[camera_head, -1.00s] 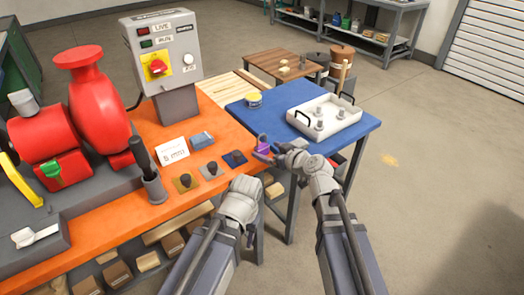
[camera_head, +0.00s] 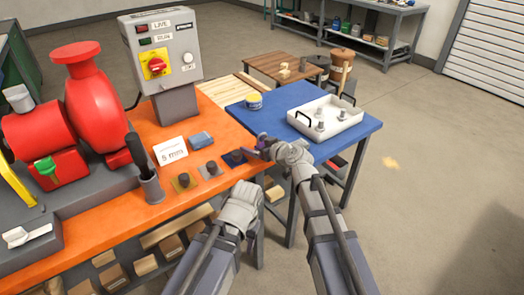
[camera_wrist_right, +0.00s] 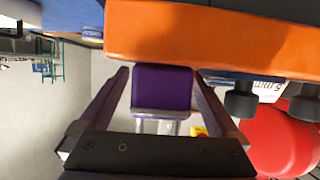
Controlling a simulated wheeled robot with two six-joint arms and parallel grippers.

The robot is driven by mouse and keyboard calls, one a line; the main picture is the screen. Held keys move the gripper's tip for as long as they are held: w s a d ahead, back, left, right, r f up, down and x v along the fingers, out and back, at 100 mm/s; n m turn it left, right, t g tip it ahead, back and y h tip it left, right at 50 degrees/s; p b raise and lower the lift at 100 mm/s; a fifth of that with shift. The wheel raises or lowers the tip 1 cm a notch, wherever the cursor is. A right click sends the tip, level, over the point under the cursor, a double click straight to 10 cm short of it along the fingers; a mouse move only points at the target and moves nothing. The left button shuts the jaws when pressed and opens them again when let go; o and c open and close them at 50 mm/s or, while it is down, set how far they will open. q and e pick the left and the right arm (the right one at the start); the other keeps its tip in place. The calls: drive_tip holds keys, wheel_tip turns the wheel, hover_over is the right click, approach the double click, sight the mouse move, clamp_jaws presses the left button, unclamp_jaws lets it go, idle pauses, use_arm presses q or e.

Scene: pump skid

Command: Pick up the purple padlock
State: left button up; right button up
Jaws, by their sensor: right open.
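The purple padlock (camera_wrist_right: 162,88) shows in the right wrist view as a purple block with a silver shackle part below it. It lies between the two fingers of my right gripper (camera_wrist_right: 161,74). The fingers stand apart, one on each side of it; whether they touch it I cannot tell. In the head view my right gripper (camera_head: 262,148) is at the right edge of the orange bench, beside the blue table, and largely hides the padlock. My left arm (camera_head: 240,208) shows at the bottom middle, but its jaws are not visible.
The orange bench (camera_head: 205,135) carries a red pump (camera_head: 100,105), a control box (camera_head: 165,52), a card (camera_head: 171,151) and several small dark-knobbed pieces on coloured plates. Open floor lies to the right.

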clamp_jaws()
idle(0.7)
drive_tip(key=shift+r, duration=0.1)
wheel_tip(320, 180, up, 10)
drive_tip(key=p, duration=1)
